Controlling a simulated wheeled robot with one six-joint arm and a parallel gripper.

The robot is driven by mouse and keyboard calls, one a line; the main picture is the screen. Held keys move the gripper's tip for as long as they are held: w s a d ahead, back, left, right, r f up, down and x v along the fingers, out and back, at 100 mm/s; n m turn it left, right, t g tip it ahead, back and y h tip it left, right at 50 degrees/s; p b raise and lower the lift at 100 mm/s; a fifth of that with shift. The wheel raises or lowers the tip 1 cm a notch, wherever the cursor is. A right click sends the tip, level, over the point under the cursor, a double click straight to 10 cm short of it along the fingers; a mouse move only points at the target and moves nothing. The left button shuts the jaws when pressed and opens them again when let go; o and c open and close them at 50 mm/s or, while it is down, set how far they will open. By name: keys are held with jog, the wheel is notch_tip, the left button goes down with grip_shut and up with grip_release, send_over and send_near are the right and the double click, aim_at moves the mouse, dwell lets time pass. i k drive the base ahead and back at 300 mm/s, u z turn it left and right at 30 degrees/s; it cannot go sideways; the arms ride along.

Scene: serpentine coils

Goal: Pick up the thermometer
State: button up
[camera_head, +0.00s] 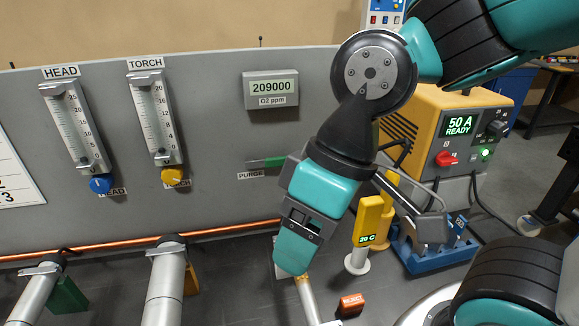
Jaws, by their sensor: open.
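The thermometer is most likely the upright yellow device (369,222) with a small green "20 C" display, right of centre. Its pale lower stem ends in a round white foot on the dark bench. My gripper (295,258) hangs at the end of my teal arm, to the left of the yellow device in the picture. It is open and seen from an angle that hides the gap between its fingers. I see nothing held in it. My wrist covers part of the area behind the device's upper end.
A blue fixture (440,262) stands just right of the yellow device, with a yellow welding power unit (450,130) behind. Metal tubes (166,285) and a copper pipe (130,240) run at left, below a grey panel (215,120).

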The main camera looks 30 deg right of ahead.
aim_at(370, 209)
jog(key=k, duration=1.3)
jog(key=z, duration=0.05)
jog(key=i, duration=0.9)
jog(key=u, duration=0.6)
